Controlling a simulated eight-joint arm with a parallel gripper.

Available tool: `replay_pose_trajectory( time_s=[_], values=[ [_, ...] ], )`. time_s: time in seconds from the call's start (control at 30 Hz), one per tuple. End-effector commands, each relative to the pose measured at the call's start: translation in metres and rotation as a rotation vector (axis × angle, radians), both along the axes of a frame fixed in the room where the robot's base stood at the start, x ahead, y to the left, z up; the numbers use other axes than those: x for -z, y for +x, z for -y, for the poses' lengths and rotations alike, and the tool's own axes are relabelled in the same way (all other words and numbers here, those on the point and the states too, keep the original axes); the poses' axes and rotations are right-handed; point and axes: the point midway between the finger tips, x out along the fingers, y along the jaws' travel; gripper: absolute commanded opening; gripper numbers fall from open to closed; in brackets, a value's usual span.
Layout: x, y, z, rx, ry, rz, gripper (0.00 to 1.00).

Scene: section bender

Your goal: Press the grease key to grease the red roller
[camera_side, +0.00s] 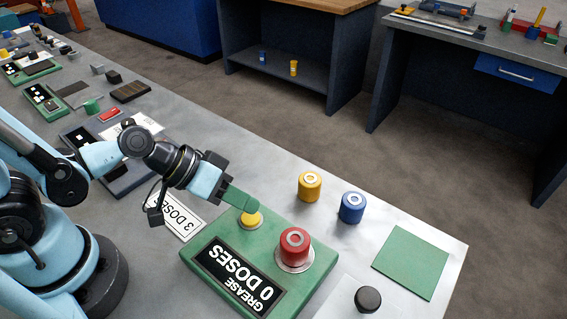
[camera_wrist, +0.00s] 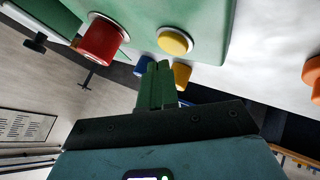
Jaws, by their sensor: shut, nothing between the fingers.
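A green grease box (camera_side: 211,284) stands on the bench, its black display (camera_side: 240,277) reading "GREASE 0 DOSES". The round yellow key (camera_side: 250,219) is on top of it, and also shows in the wrist view (camera_wrist: 174,41). The red roller (camera_side: 294,246) stands upright on a pale round seat on the same box; it also shows in the wrist view (camera_wrist: 100,40). My gripper (camera_side: 246,203) has its green fingers shut together and empty, the tips at the yellow key. In the wrist view the tips (camera_wrist: 158,68) lie just short of the key. I cannot tell whether they touch it.
A card (camera_side: 176,216) reading "3 DOSE", its end hidden, lies beside the box. A yellow roller (camera_side: 309,187) and a blue roller (camera_side: 352,208) stand beyond the box. A green square (camera_side: 412,262) and a black knob (camera_side: 368,299) are to the right.

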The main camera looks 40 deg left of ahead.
Motion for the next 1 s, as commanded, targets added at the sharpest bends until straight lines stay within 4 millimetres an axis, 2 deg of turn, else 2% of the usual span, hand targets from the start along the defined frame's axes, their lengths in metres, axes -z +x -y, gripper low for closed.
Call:
replay_pose_trajectory(
  time_s=[0.27, 1.0],
  values=[
    [-0.002, 0.0, 0.0, 0.0, 0.0, 0.0, 0.0],
    [-0.048, 0.0, 0.0, 0.0, 0.0, 0.0, 0.0]
  ],
)
